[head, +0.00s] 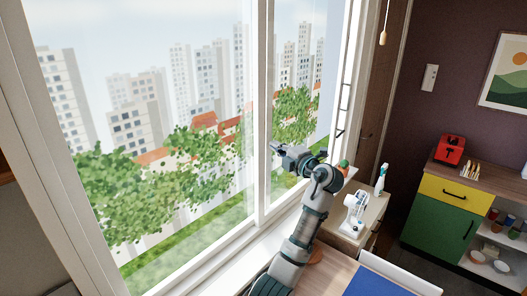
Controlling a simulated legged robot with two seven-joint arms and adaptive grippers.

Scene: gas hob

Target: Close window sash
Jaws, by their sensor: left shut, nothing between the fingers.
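The window (262,130) fills the left and middle of the head view, with a white frame and a mullion between a wide left pane and a narrower right pane. At its right side stands a narrow white upright frame part (352,65) with a dark bar beside it. I cannot tell how far any sash stands open. My left gripper (278,150) is shut and empty. It appears in front of the right pane, just right of the mullion; whether it touches the window is unclear. My right gripper is out of view.
A small cabinet (368,222) with a white appliance (354,212) and a bottle (381,180) stands right of my arm. A wooden top with a blue mat (376,284) is at the bottom. A green and yellow cabinet (438,212) stands at the right wall.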

